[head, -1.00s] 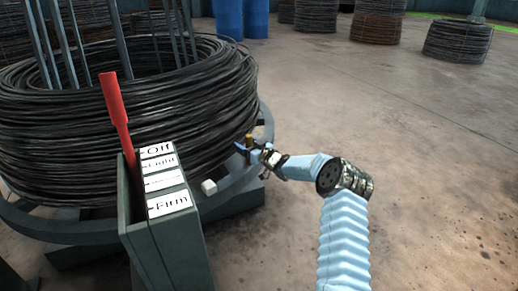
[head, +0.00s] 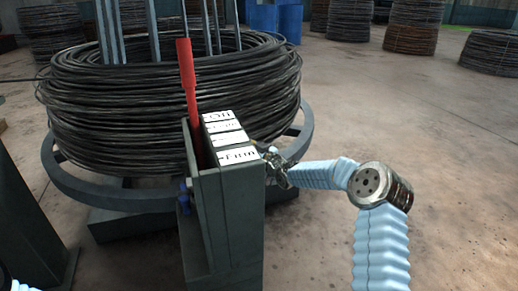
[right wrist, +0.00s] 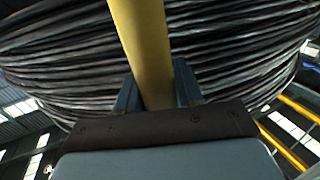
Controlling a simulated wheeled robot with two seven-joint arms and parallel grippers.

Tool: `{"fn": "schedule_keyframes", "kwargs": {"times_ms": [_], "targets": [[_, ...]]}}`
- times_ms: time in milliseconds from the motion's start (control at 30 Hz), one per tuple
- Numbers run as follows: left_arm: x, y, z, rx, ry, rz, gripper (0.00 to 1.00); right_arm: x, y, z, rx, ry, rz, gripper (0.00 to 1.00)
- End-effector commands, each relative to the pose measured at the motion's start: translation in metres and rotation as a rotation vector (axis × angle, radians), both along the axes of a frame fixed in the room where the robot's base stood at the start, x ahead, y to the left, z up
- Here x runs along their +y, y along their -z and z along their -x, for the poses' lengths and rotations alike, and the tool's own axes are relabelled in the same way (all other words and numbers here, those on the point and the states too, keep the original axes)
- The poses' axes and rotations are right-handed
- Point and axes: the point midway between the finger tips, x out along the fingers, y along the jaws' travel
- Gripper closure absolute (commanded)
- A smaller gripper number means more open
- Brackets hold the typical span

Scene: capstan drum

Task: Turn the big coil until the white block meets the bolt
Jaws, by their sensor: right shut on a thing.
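The big coil (head: 170,100) of dark wire lies on a round grey ring frame (head: 62,178). My right gripper (head: 263,153) is at the ring's near right side, partly hidden behind the lever box. In the right wrist view it is shut on a yellow upright post (right wrist: 145,55), with a blue finger on either side and the coil behind. The white block is not visible. A small blue part (head: 184,196) shows at the left side of the lever box; I cannot tell whether it is the bolt. My left gripper is out of view.
A grey lever box (head: 235,215) stands in front of the coil, close to my right gripper. Its red lever (head: 187,85) stands upright beside white labels, including "Off" and "Firm". More wire coils (head: 410,33) stand at the back. The floor at right is clear.

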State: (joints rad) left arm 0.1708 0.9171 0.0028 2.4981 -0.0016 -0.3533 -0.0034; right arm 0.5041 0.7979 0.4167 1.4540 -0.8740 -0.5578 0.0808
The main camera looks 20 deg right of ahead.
Motion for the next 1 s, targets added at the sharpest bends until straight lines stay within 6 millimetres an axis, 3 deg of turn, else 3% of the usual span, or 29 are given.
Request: {"fn": "schedule_keyframes", "kwargs": {"times_ms": [133, 167, 300, 667, 767, 1000], "targets": [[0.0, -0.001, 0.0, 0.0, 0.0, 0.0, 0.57, 0.006, -0.007, -0.001, -0.01, -0.007, -0.005, 1.0], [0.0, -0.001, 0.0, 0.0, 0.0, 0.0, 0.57, 0.006, -0.007, -0.001, -0.011, -0.007, -0.005, 0.62], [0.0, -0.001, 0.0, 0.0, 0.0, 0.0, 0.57, 0.004, -0.007, -0.001, -0.01, -0.004, -0.005, 0.43], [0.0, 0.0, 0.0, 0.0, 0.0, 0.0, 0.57, -0.002, -0.005, 0.005, -0.006, 0.001, -0.004, 0.43], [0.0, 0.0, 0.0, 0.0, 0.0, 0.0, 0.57, -0.007, -0.005, 0.02, -0.005, 0.001, -0.004, 0.43], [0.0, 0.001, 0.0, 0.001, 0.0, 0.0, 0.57, -0.023, -0.005, 0.077, -0.005, 0.002, -0.001, 0.43]]}}
